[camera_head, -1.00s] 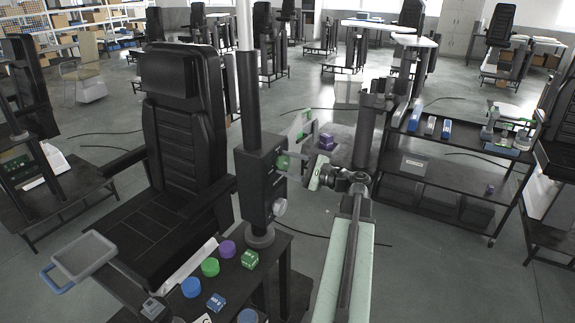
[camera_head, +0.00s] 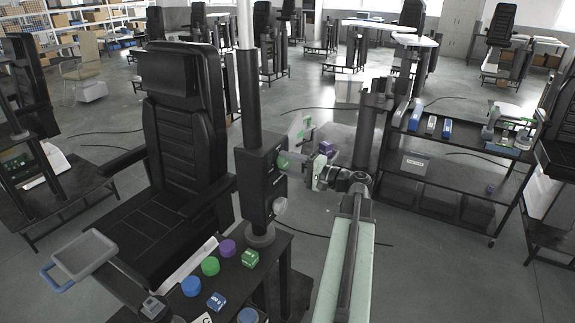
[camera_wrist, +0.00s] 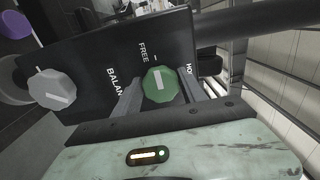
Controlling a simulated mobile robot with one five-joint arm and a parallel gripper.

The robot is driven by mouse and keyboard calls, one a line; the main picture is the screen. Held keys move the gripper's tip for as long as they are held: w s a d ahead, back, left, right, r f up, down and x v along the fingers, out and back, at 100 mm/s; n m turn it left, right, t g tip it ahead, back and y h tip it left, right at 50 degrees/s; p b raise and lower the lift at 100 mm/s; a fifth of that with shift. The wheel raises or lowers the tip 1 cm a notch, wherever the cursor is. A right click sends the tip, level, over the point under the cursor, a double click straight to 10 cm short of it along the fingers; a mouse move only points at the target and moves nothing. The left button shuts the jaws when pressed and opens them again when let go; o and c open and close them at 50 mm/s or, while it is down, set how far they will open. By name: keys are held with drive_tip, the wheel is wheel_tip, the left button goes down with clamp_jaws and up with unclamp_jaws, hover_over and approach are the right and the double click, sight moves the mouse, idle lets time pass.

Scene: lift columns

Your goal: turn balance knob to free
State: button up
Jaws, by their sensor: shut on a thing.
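The green balance knob (camera_wrist: 160,85) is on the face of a black control box (camera_head: 258,182) on the column. In the wrist view, its white line runs nearly up and down, in line with a small tick by the word "FREE". The word "BALANCE", partly cut off, is to its left and a label starting "HO" to its right. My gripper (camera_wrist: 160,92) has one finger on each side of the knob and is shut on it. In the head view, my gripper (camera_head: 294,160) reaches the box from the right and partly hides the knob.
A grey knob (camera_wrist: 52,88) is on the same box face. Below, a dark table holds a green cube (camera_head: 250,258) and several coloured round caps. A black chair (camera_head: 180,130) stands left of the column. A dark shelf cart (camera_head: 455,150) stands at the right.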

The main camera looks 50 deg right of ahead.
idle(0.5)
drive_tip(key=o, duration=1.3)
drive_tip(key=shift+o, duration=0.2)
drive_tip(key=shift+s, duration=0.1)
drive_tip(key=v, duration=0.7)
drive_tip(key=shift+s, duration=0.3)
drive_tip(key=shift+f, duration=0.1)
